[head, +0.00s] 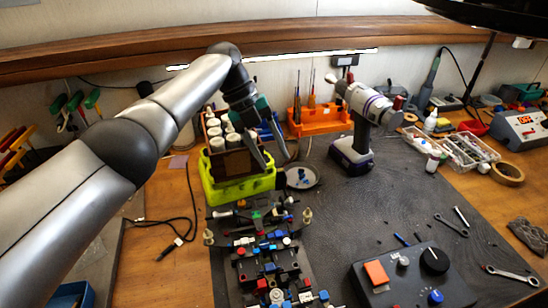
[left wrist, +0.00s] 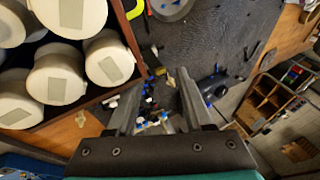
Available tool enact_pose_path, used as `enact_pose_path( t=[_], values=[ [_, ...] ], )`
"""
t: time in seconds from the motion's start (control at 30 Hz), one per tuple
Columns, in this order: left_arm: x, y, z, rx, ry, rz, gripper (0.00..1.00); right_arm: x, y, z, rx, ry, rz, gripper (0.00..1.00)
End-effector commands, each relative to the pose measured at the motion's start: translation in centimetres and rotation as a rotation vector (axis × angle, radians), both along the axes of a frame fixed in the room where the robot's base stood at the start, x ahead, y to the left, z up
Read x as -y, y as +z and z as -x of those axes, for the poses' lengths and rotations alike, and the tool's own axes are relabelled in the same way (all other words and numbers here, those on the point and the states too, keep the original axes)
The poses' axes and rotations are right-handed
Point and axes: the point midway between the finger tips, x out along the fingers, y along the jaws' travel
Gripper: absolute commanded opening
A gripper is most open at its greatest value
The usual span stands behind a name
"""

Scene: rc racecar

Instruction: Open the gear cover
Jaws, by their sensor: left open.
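The disassembled racecar (head: 268,262), a dark chassis with red, blue and white parts, lies on the dark mat at the bottom centre of the head view. I cannot pick out the gear cover on it for certain. My left gripper (head: 276,160) is open and empty, above and behind the car, beside the yellow-green bin. In the left wrist view, the open fingers (left wrist: 158,88) point down, with small coloured car parts (left wrist: 152,116) showing between and beyond them. My right gripper is not in view.
A black control box (head: 412,277) and wrenches (head: 511,275) lie front right. The mat's middle right is mostly clear.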

Motion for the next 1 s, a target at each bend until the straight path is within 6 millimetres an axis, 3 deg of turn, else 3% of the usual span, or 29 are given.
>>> enact_pose_path(
  t=[0.33,0.6,1.0],
  values=[
    [-3.3,7.1,-1.3,0.002,0.002,0.001,0.52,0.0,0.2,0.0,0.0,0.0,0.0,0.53],
    [-4.2,8.9,-1.7,0.001,0.0,0.0,0.52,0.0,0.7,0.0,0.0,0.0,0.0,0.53],
    [-4.4,9.2,-1.7,0.0,-0.001,0.0,0.52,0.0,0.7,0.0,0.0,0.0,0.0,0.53]
  ],
)
